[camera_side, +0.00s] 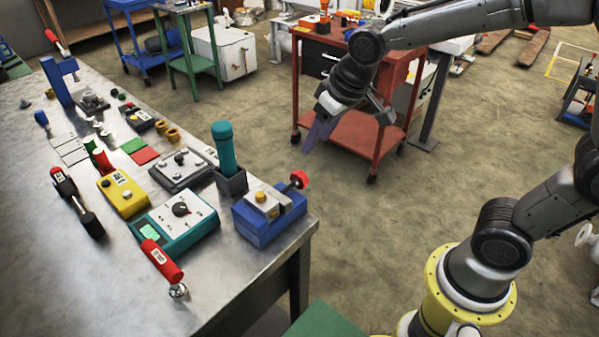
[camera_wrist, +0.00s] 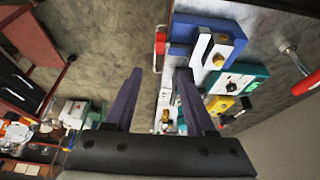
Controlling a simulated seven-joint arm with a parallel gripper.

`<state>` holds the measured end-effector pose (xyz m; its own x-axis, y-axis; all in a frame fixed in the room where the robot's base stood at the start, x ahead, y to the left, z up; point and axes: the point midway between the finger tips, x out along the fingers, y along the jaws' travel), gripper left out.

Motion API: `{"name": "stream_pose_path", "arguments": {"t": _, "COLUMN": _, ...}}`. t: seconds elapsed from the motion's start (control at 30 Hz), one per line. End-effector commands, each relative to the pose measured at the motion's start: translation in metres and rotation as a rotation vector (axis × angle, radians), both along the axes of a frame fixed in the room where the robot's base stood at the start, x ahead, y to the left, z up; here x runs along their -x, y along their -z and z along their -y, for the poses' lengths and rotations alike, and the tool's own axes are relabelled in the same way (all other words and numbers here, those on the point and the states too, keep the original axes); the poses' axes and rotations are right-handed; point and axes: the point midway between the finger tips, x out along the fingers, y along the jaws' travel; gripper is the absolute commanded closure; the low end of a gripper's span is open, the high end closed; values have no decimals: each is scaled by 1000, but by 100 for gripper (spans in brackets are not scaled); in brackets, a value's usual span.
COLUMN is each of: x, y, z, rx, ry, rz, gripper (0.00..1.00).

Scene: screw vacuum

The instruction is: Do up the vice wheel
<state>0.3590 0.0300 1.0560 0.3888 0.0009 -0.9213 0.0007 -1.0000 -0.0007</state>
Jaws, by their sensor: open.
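The vice is a blue block with a grey metal jaw part on top, at the near right corner of the workbench. Its blue body (camera_side: 258,222) shows in the side view, and its red wheel (camera_side: 299,179) sticks out on the right side. In the wrist view the blue vice body (camera_wrist: 184,37) is at upper right, with the red wheel (camera_wrist: 160,42) at its left. A yellow-orange piece (camera_side: 261,197) sits on the vice top. My gripper (camera_side: 324,125) is open and empty, in the air away from the vice, beyond the bench edge. Its fingers (camera_wrist: 160,82) point toward the bench side.
The metal workbench (camera_side: 115,285) holds a teal control box (camera_side: 172,222), a yellow box (camera_side: 123,194), a grey box (camera_side: 183,169) and a teal-handled tool in a dark holder (camera_side: 231,180). A red trolley (camera_side: 355,140) stands behind my gripper. Floor between bench and trolley is clear.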

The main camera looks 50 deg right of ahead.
Motion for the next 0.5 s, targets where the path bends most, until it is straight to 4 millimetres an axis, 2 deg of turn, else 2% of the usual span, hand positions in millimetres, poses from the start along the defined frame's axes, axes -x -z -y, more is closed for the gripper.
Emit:
{"name": "stream_pose_path", "arguments": {"t": 0.17, "x": -3, "y": 13, "z": 1, "rx": 2, "ry": 2, "rz": -12, "gripper": 45}}
{"name": "stream_pose_path", "arguments": {"t": 0.5, "x": -27, "y": 73, "z": 1, "rx": 1, "ry": 3, "rz": -13, "gripper": 45}}
